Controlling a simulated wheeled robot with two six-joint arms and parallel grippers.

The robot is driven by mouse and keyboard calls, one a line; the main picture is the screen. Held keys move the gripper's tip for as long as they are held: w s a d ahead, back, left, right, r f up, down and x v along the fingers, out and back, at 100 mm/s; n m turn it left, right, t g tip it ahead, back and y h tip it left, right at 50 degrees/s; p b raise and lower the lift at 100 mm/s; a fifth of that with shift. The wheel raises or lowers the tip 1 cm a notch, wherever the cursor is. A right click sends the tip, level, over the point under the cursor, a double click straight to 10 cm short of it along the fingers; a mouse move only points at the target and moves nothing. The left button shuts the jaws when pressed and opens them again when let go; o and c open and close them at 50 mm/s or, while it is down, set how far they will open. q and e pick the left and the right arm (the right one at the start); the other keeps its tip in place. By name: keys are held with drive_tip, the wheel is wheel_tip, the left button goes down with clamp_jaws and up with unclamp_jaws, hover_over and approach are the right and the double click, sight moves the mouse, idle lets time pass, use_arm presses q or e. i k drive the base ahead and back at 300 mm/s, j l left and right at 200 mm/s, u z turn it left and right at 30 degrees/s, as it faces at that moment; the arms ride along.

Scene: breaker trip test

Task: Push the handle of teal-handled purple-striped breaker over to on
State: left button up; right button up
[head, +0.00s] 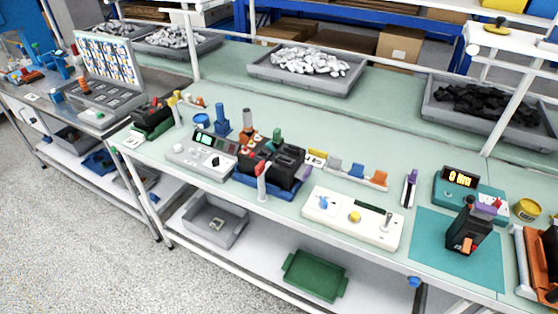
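Neither of my grippers is in view. Several dark breakers (284,166) stand grouped on a blue base (263,188) at the middle of the bench. A green or teal knob (276,135) rises behind them; I cannot tell whether it is a breaker handle. Another black breaker (467,236) with an orange mark stands on a teal mat (430,255) at the right. A small upright purple-and-white piece (409,187) stands left of the mat. Which one is the teal-handled purple-striped breaker, and its handle position, is too small to tell.
A white control box (352,222) with a yellow button and a grey box with a green display (200,157) stand near the front edge. A teal meter (459,189) is behind the mat. Grey bins (306,71) line the back. A green tray (314,277) is on the lower shelf.

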sight(270, 145)
drive_tip(key=j+z, duration=0.15)
drive_tip(key=z, duration=0.3)
drive_tip(key=i+j+z, duration=0.1)
drive_tip(key=z, duration=0.3)
drive_tip(key=j+z, duration=0.2)
drive_tip(key=j, duration=0.4)
drive_tip(key=j+z, duration=0.2)
drive_tip(key=j, duration=0.4)
drive_tip(key=j+z, duration=0.2)
drive_tip(key=j, duration=0.4)
drive_tip(key=k+j+z, duration=0.2)
drive_tip(key=j, duration=0.4)
drive_tip(key=i, duration=0.05)
